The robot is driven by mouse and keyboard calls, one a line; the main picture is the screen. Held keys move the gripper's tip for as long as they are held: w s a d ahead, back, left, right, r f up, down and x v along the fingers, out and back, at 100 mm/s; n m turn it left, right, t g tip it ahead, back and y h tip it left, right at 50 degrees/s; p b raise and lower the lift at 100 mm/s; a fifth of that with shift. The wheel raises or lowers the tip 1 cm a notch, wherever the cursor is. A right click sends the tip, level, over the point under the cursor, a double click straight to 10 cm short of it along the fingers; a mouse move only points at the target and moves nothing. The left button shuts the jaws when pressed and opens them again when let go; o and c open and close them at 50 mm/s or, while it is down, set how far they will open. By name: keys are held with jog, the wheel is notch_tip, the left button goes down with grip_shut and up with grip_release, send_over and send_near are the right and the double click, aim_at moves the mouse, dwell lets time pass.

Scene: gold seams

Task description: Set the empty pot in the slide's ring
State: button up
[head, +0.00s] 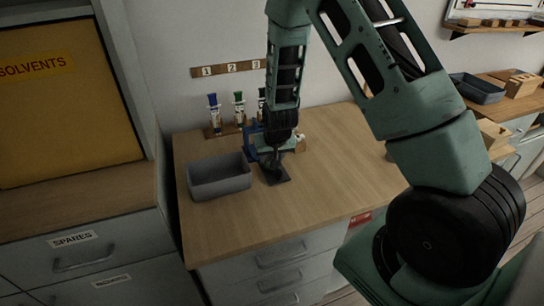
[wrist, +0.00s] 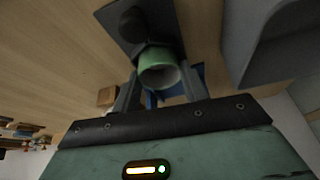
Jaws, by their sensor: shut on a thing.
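The empty pot (wrist: 160,72) is a short green cylinder with a pale hollow inside, seen open end on in the wrist view. My gripper (wrist: 160,88) is shut on it, one finger at each side. In the head view my gripper (head: 273,152) is low over the middle of the worktop, and I cannot pick the pot out there. A dark flat plate (wrist: 113,14) with a dark round part on it lies close by the pot; the plate also shows in the head view (head: 279,180). A blue fixture (head: 252,139) stands behind my gripper, partly hidden. I cannot make out the slide's ring.
A grey bin (head: 219,177) stands left of my gripper on the wooden worktop (head: 330,170). A small wooden block (wrist: 107,96) sits near one finger. The worktop's right side is clear.

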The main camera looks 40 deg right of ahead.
jog(key=o, duration=1)
jog(key=shift+o, duration=0.2)
jog(key=shift+p+v, duration=1.75)
jog(key=shift+v, duration=0.75)
jog(key=p+v, duration=0.3)
jog(key=v, duration=1.4)
jog(key=shift+r, duration=0.2)
